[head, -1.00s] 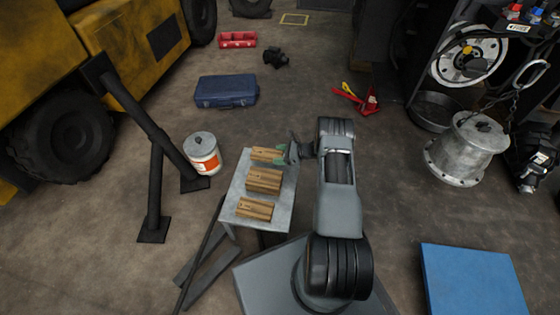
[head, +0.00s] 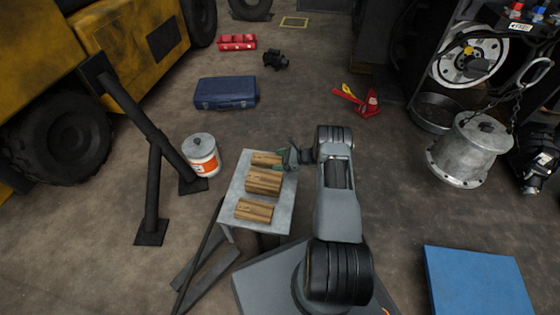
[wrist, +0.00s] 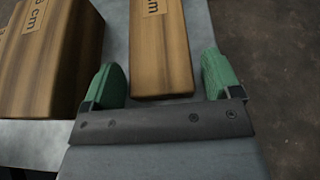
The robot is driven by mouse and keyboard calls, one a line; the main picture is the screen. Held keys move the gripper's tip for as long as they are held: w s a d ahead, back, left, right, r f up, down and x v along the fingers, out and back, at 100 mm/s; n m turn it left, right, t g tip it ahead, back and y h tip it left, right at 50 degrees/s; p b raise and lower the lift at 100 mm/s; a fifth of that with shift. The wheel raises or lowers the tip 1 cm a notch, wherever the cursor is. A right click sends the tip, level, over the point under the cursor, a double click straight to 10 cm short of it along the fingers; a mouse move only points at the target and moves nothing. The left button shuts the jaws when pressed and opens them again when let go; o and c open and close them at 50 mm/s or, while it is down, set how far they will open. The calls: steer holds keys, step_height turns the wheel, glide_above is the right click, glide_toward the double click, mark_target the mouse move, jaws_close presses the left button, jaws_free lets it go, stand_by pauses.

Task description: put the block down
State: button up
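Three wooden blocks lie on a small grey table: a far block (head: 266,158), a middle block (head: 262,183) and a near block (head: 254,210). My gripper (head: 284,160) is at the right end of the far block. In the wrist view, its green fingers (wrist: 160,80) stand apart, one on each side of the end of the far block (wrist: 161,45). A narrow gap shows on both sides, so the gripper is open. The middle block (wrist: 50,60) is just left of the left finger. The block's underside is hidden.
The grey table (head: 283,208) has bare top around the blocks. A white bucket with an orange label (head: 203,160) and a black stand (head: 155,150) are to its left. A blue case (head: 226,93) lies beyond. A blue platform (head: 475,282) is at lower right.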

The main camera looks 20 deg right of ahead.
steer(key=shift+o, duration=0.3)
steer(key=shift+r+p, duration=0.15)
steer(key=shift+p, duration=0.35)
